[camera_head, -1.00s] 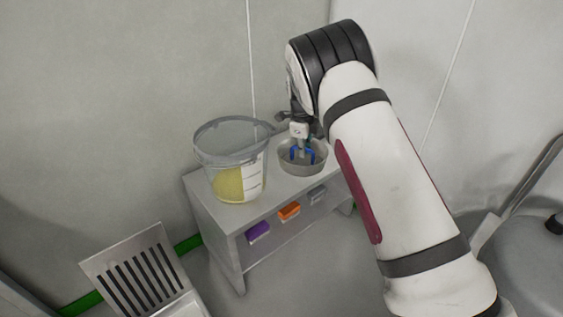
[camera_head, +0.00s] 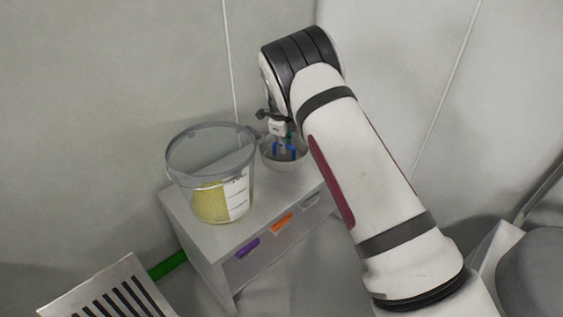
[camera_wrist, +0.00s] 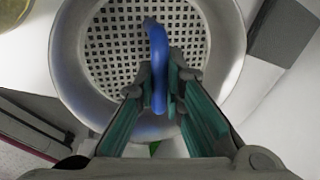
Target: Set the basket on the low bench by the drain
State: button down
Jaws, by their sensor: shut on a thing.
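The basket (camera_wrist: 215,45) is a round grey metal bowl with a perforated bottom and a blue handle (camera_wrist: 157,60). My gripper (camera_wrist: 158,85) is shut on the blue handle, with a green-lined finger on each side of it. In the head view the basket (camera_head: 268,160) is at the back of the low grey bench (camera_head: 222,240), just behind and right of the clear bucket. I cannot tell whether its base touches the bench top.
A clear bucket (camera_head: 180,165) with yellow contents stands on the bench's left part, close to the basket. Purple (camera_head: 247,248), orange (camera_head: 282,222) and grey (camera_head: 311,199) items sit on the shelf below. A slotted metal panel (camera_head: 105,292) is at lower left. Walls close in behind.

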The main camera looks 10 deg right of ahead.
aim_at(284, 157)
jog(key=shift+s+a+b+x, duration=0.15)
jog(key=shift+b+x, duration=0.2)
jog(key=shift+x, duration=0.55)
jog(key=shift+s+a+b+x, duration=0.15)
jog(key=shift+b+x, duration=0.15)
jog(key=shift+x, duration=0.6)
jog(key=shift+s+a+b+x, duration=0.15)
jog(key=shift+b+x, duration=0.2)
jog(key=shift+x, duration=0.55)
jog(key=shift+d+f, duration=0.1)
jog(key=shift+f, duration=0.1)
jog(key=shift+f, duration=0.1)
jog(key=c, duration=1.7)
grip_release()
jog(key=p+v, duration=0.4)
jog(key=v, duration=0.8)
